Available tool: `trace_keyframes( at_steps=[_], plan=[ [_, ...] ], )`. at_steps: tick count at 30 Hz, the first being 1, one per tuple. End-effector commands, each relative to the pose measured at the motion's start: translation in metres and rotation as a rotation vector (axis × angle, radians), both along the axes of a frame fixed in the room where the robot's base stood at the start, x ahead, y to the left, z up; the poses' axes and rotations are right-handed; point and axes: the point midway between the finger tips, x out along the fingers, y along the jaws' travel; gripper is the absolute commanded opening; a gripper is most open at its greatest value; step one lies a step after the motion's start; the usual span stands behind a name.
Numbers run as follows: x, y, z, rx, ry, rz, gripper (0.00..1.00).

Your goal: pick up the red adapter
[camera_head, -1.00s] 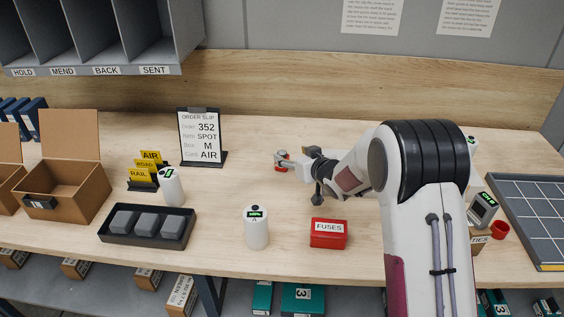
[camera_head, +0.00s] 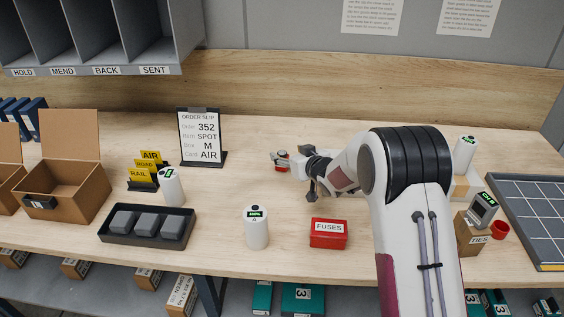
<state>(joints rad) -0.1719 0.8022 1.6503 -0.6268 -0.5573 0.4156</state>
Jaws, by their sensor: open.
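A small red piece (camera_head: 282,169), which looks like the red adapter, stands on the bench right of the order slip. My gripper (camera_head: 279,161) is low at this piece, its open fingers reaching left over or around it. The fingers partly hide the piece, and I cannot tell whether they touch it. A second small red, round, cup-like piece (camera_head: 499,230) sits at the right beside the grid panel; I cannot tell what it is.
A red FUSES box (camera_head: 328,233) and a white canister (camera_head: 257,228) stand in front of my arm. A black tray (camera_head: 148,237) and order slip stand (camera_head: 202,137) are to the left. A TIES box (camera_head: 472,240) and grid panel (camera_head: 535,215) are at right.

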Motion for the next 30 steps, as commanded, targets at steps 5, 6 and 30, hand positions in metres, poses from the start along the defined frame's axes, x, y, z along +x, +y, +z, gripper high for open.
trace_keyframes(
  at_steps=[5,6,30],
  plan=[
    [0.007,0.006,-0.008,0.000,0.001,0.000,0.57],
    [0.010,0.008,-0.010,0.000,0.000,0.000,0.57],
    [0.035,0.024,-0.025,0.000,0.000,-0.001,0.57]
  ],
)
